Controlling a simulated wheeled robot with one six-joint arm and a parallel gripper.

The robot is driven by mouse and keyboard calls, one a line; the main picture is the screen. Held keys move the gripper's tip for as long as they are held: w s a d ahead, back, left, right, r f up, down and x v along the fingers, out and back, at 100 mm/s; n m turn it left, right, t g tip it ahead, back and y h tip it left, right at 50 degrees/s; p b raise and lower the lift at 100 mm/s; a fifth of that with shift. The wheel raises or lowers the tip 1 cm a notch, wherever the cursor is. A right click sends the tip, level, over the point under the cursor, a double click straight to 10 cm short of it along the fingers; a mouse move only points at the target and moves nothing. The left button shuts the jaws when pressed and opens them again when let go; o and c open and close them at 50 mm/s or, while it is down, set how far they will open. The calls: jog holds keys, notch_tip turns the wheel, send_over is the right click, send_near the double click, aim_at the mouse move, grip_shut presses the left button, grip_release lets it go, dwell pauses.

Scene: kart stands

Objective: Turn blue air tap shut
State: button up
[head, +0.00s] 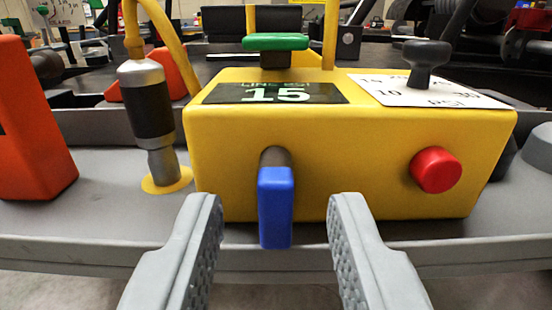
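The blue air tap (276,207) is a flat blue lever on a dark round stem. It sticks out of the front of a yellow box (340,140), left of the middle, and its lever hangs straight down. My gripper (275,205) is open, with one grey finger on each side of the lever. Both fingers look apart from it, with a gap left and right. How far the fingertips reach towards the lever in depth I cannot tell.
The box carries a red button (436,170), a green knob (275,42), a black knob (425,60) and a display (275,93) reading 15. A metal and black cylinder (150,110) with a yellow hose stands left. An orange block (30,130) is at the far left.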

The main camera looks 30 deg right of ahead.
jog(key=shift+w+d, duration=0.35)
jog(key=shift+w, duration=0.2)
jog(key=shift+c, duration=0.4)
grip_shut()
